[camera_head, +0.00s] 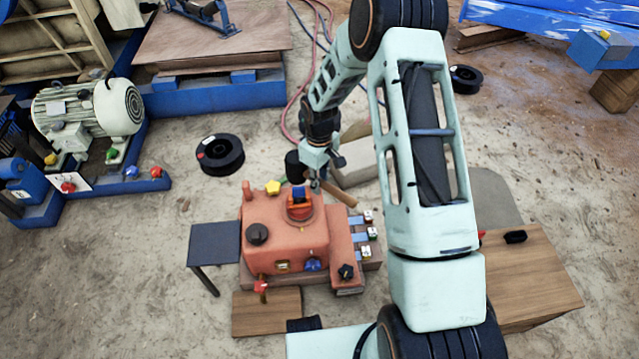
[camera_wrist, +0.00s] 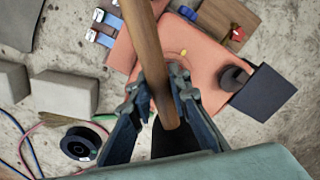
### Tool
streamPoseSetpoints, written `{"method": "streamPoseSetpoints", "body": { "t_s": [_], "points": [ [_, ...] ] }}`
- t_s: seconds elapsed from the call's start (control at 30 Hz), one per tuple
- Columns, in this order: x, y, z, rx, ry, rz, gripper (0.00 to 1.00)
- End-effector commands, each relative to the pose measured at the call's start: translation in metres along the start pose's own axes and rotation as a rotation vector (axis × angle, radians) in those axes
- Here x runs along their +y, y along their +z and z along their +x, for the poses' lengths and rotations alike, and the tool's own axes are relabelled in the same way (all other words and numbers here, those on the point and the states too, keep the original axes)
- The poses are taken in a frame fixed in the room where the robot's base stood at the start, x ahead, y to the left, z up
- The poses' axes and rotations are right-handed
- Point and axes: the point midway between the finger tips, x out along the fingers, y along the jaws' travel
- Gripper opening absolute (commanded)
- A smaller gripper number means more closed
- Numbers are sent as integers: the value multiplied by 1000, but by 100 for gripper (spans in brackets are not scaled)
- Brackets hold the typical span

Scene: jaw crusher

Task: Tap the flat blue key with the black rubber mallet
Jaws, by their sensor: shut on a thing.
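The black rubber mallet's head (camera_head: 295,167) hangs above the orange housing, close behind the blue piece in the head view. My gripper (camera_head: 316,178) is shut on its wooden handle (camera_head: 340,196), which slants down to the right. In the wrist view the handle (camera_wrist: 145,45) runs between the fingers (camera_wrist: 158,95), with the black head (camera_wrist: 172,143) beyond them. A small blue piece (camera_head: 299,193), apparently the flat blue key, sits in a red-orange collar on the housing. It shows apart from the mallet head. In the wrist view I cannot make it out; the handle and fingers cover that area.
The orange housing (camera_head: 275,238) has a yellow knob (camera_head: 272,187), a black knob (camera_head: 257,234) and several blue tabs with white tags (camera_head: 360,236) at its right. A dark plate (camera_head: 214,244) stands left, a wooden table (camera_head: 530,275) right. Sandy ground behind holds a black spool (camera_head: 220,155).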

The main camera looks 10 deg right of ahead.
Motion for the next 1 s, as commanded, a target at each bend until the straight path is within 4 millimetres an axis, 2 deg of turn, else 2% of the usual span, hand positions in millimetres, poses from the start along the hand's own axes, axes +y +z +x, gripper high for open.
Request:
{"method": "streamPoseSetpoints", "body": {
  "t_s": [0.17,0.4,0.5,0.9,1.0],
  "points": [
    [1,-2,-3,1,3,-1,0],
    [3,-3,-32,-14,2,-1,0],
    [2,-3,-38,-18,-2,-1,0],
    [2,-2,-40,-18,0,-1,0],
    [1,-2,-33,-18,-1,-1,0]
  ]
}}
